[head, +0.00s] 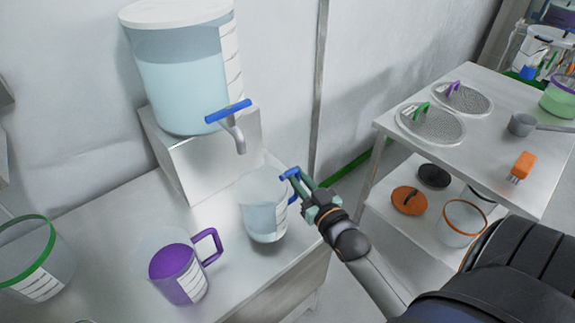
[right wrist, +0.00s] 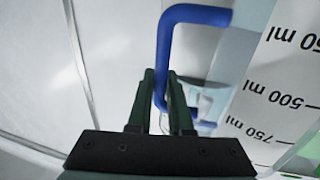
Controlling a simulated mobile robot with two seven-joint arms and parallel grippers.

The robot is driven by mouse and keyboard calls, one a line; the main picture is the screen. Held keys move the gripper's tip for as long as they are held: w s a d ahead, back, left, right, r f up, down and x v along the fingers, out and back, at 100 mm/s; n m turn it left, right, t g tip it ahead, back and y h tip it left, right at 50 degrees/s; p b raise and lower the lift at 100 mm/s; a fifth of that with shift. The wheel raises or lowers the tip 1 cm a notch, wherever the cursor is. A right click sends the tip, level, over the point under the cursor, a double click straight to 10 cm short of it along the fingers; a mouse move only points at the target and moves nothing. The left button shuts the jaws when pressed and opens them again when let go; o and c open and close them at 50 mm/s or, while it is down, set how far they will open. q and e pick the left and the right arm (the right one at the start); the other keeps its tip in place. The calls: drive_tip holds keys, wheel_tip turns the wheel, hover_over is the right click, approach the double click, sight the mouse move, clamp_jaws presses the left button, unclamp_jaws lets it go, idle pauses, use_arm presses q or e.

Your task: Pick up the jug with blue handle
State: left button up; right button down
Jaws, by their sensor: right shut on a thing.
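The jug with blue handle (head: 264,212) is a clear jug at the right part of the bench, below the blue-levered tap. Its blue handle (right wrist: 166,50) faces right in the head view. My right gripper (head: 300,183) is shut on the handle; in the right wrist view the dark green fingers (right wrist: 160,103) sit on both sides of it. The jug's volume scale (right wrist: 288,95) also shows there. The jug looks upright; I cannot tell whether its base touches the bench. My left gripper is not in view.
A jug with purple handle (head: 180,272) stands just left of the blue one. A green-rimmed container (head: 45,270) is at far left. The large dispenser (head: 180,85) with its tap (head: 236,130) is behind and above. A steel table (head: 470,145) stands at right.

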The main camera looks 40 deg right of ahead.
drive_tip(key=s+a, duration=0.1)
drive_tip(key=s, duration=0.8)
drive_tip(key=shift+s+r, duration=0.15)
drive_tip(key=shift+s, duration=0.05)
drive_tip(key=shift+a, duration=0.15)
